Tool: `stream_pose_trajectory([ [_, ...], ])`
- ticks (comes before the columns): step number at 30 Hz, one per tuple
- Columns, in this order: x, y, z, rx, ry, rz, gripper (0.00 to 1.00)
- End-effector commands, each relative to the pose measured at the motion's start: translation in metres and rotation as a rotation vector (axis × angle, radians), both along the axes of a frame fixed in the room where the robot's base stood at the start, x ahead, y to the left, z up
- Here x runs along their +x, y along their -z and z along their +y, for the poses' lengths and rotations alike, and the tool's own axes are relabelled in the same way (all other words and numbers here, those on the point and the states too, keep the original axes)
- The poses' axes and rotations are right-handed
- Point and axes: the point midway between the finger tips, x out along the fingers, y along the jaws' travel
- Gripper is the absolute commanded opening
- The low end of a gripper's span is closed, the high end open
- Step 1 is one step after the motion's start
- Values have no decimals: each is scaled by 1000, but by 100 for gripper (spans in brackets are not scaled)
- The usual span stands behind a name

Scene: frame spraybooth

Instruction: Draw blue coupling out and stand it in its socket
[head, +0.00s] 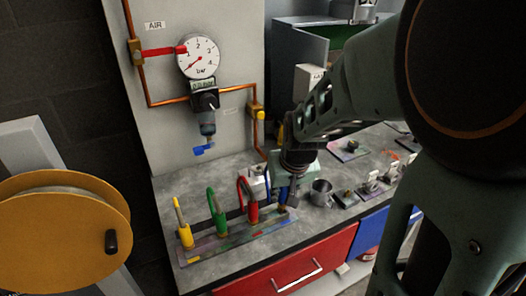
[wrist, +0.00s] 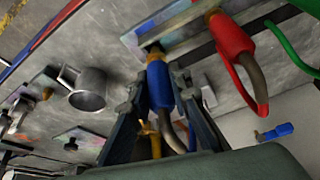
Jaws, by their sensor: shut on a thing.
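The blue coupling (wrist: 159,88) stands between the two fingers of my gripper (wrist: 158,95), which is shut on it. Its brass end (wrist: 152,56) points at the end of the long rack strip (wrist: 128,40); I cannot tell whether it is seated or just clear. In the head view the blue coupling (head: 284,191) is at the right end of the rack (head: 215,251), partly hidden by my gripper (head: 291,184). The red coupling (head: 252,212), green coupling (head: 220,225) and yellow coupling (head: 185,235) stand upright in the rack.
A metal mug (head: 320,193) stands just right of my gripper. Small plates with fittings (head: 346,199) lie farther right. A gauge (head: 198,57) and a blue-handled valve (head: 203,149) are on the back panel. A red drawer (head: 300,275) is below the bench edge.

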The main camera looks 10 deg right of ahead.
Motion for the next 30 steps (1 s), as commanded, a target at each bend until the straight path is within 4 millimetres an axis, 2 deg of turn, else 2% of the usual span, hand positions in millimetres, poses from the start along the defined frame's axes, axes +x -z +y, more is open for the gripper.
stream_pose_trajectory([
  [3,0,8,0,0,0,-1,0],
  [30,0,17,0,0,0,0,0],
])
